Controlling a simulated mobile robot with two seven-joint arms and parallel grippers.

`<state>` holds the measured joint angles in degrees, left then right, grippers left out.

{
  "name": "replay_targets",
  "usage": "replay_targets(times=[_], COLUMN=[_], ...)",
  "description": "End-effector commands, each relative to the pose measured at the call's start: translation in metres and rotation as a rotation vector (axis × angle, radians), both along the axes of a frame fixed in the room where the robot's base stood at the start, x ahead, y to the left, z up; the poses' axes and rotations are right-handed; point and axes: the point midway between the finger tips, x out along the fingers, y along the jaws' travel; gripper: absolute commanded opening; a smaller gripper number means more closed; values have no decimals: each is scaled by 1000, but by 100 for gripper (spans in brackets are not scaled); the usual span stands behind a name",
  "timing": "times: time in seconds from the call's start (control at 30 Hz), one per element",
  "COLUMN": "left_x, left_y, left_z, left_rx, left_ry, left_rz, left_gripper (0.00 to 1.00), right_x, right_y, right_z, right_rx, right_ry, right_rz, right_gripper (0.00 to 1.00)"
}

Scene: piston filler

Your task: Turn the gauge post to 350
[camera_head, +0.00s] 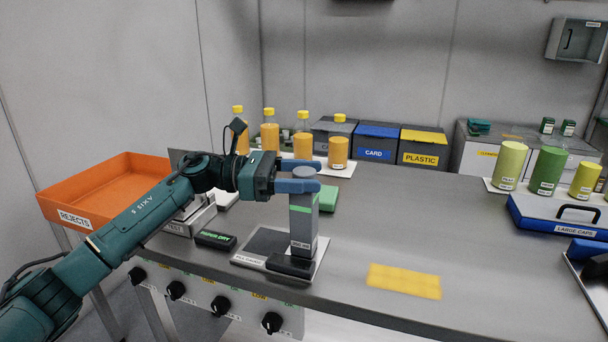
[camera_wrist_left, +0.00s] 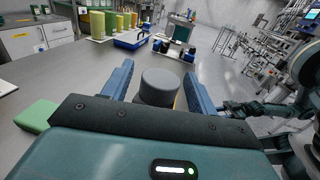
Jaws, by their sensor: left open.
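The gauge post (camera_head: 304,227) is a grey upright post with a green band and a small label low down. It stands on a flat base plate (camera_head: 262,243) with a label on its front edge. My left gripper (camera_head: 303,174) is at the top of the post, its blue fingers open on either side of it. In the left wrist view the round grey post top (camera_wrist_left: 160,86) sits between the two open fingers (camera_wrist_left: 158,88), with a visible gap at least on the right. My right gripper is not in view.
A dark block (camera_head: 290,266) lies at the post's foot. A green block (camera_head: 328,199) is behind it, and a yellow mat (camera_head: 404,281) lies to the right. An orange rejects bin (camera_head: 110,187) is at left. Bottles (camera_head: 303,143) stand behind. The table's middle right is clear.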

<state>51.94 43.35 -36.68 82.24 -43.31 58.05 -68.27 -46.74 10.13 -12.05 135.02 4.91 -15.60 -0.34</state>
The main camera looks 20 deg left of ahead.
Motion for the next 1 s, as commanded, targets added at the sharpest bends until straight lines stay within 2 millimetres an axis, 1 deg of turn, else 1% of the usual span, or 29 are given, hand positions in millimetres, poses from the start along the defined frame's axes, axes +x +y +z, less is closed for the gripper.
replay_targets(times=[0.13,0.23,0.5,0.7,0.83,1.0], left_x=[-1,-4,-17,-25,-28,-30], left_y=[6,19,78,113,124,129], left_z=[-1,-2,-2,-1,-1,0], left_rx=[1,2,2,1,-1,0], left_ry=[0,1,1,0,0,0], left_rz=[2,4,5,4,1,0], left_gripper=[58,58,58,58,58,58], right_x=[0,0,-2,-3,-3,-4], right_y=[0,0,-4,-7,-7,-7], right_z=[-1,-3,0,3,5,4], right_rx=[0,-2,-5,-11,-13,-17], right_ry=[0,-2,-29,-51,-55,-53], right_rz=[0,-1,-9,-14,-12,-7], right_gripper=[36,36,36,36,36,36])
